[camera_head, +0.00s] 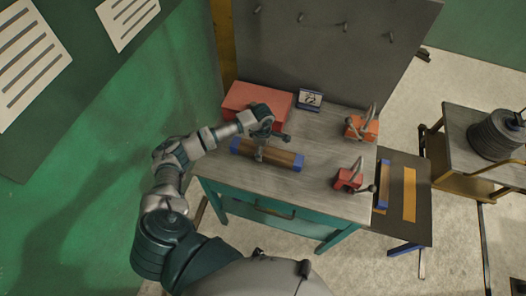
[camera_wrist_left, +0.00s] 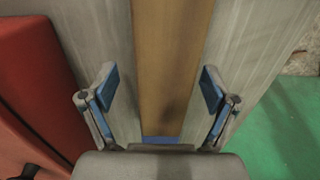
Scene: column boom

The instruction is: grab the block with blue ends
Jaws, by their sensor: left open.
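The block with blue ends (camera_head: 282,157) is a long brown bar lying on the workbench top, with a blue cap at each end. My left gripper (camera_head: 272,147) is over the block, one finger on each side of it. In the left wrist view the block (camera_wrist_left: 172,60) runs up the middle between the open fingers of the left gripper (camera_wrist_left: 158,86), with a gap on each side. One blue end shows at the bottom, partly hidden by the gripper body. I cannot tell how far down the fingers reach. My right gripper is not in view.
A red box (camera_head: 250,97) and a small sign (camera_head: 310,98) stand behind the block on the workbench (camera_head: 325,195). Two red clamp-like tools (camera_head: 361,128) (camera_head: 349,179) sit to the right. A grey panel (camera_head: 335,45) rises behind. The front of the top is clear.

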